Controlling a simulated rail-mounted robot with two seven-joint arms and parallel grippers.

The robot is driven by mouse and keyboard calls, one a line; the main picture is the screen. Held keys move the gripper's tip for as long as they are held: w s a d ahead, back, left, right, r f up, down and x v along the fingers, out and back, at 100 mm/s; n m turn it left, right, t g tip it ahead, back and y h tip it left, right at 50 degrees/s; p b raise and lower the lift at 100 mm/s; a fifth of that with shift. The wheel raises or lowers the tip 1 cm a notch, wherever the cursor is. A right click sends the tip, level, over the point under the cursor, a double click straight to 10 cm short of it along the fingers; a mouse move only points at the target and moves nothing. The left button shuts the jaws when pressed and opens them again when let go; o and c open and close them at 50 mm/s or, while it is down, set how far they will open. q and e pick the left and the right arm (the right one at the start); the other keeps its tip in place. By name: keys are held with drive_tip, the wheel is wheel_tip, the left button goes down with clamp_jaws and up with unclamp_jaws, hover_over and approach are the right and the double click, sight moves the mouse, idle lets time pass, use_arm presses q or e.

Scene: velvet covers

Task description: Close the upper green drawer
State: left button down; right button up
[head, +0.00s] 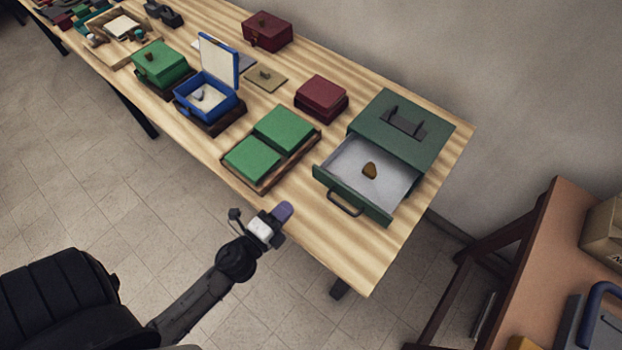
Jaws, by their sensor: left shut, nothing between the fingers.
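A dark green drawer cabinet (423,142) with a dark handle on its top stands at the right end of the wooden table. Its drawer (349,193) is pulled open toward the table's front edge. The drawer has a grey inside, a dark bar handle (344,205) on its front, and a small brown lump (369,171) lying in it. I see only one drawer on this cabinet. My left gripper (284,212) is shut and empty by the table's front edge, left of the drawer front and apart from it. My right gripper is not in view.
On the table (340,252), two green boxes (284,130) sit in a wooden tray left of the drawer. A dark red box (321,96) and an open blue box (207,96) stand farther back. A brown side table (566,240) is at the right. The table's front right corner is clear.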

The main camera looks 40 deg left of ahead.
sight(317, 175)
use_arm(q)
drive_tip(key=w, duration=0.6)
drive_tip(key=w+p, duration=0.1)
drive_tip(key=w, duration=0.3)
drive_tip(key=shift+a, duration=0.25)
drive_tip(key=shift+w, duration=0.2)
drive_tip(key=shift+w, duration=0.15)
